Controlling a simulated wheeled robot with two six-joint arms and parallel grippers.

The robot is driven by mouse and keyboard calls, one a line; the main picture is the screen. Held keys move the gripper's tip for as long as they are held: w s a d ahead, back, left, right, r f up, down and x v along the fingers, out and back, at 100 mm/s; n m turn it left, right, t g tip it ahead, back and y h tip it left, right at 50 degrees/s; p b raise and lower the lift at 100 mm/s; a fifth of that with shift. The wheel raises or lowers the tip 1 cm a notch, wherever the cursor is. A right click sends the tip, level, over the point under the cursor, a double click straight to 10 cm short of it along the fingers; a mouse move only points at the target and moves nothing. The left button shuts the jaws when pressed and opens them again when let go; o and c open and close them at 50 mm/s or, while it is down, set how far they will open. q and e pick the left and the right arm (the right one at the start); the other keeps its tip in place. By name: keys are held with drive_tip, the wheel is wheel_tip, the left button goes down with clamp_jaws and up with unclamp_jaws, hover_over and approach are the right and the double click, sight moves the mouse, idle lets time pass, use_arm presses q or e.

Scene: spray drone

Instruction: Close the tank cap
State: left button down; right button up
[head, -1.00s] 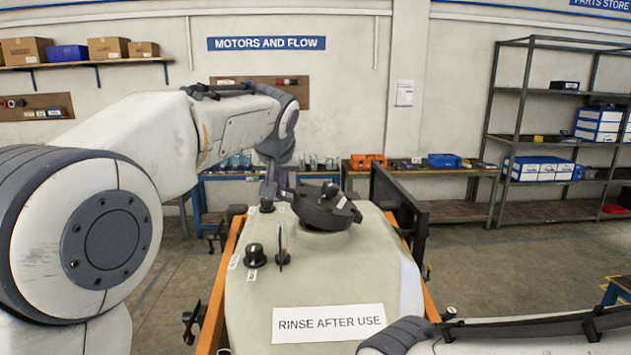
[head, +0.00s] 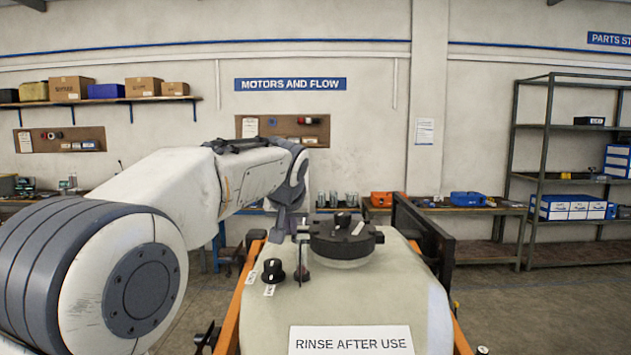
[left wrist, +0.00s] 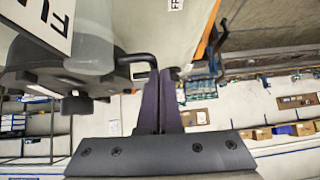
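The tank cap (head: 345,240) is a round dark disc with raised grips on top. It looks level over the pale neck of the cream tank (head: 390,295). In the left wrist view the dark cap (left wrist: 60,78) is at the left, with a thin bent handle (left wrist: 138,58) reaching out to my fingers. My left gripper (left wrist: 160,80) has its fingers together at the end of this handle and looks shut on it. In the head view my left gripper (head: 290,232) is at the cap's left side, partly hidden. Whether the cap is fully seated cannot be told. My right gripper is not in view.
A black knob (head: 272,271) and a thin upright lever stand on the tank left of the cap. A black frame panel (head: 424,238) rises at the tank's right. An orange frame rail (head: 236,300) runs along its left. Benches and shelves stand behind.

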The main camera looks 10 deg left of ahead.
use_arm(q)
drive_tip(key=shift+f, duration=0.25)
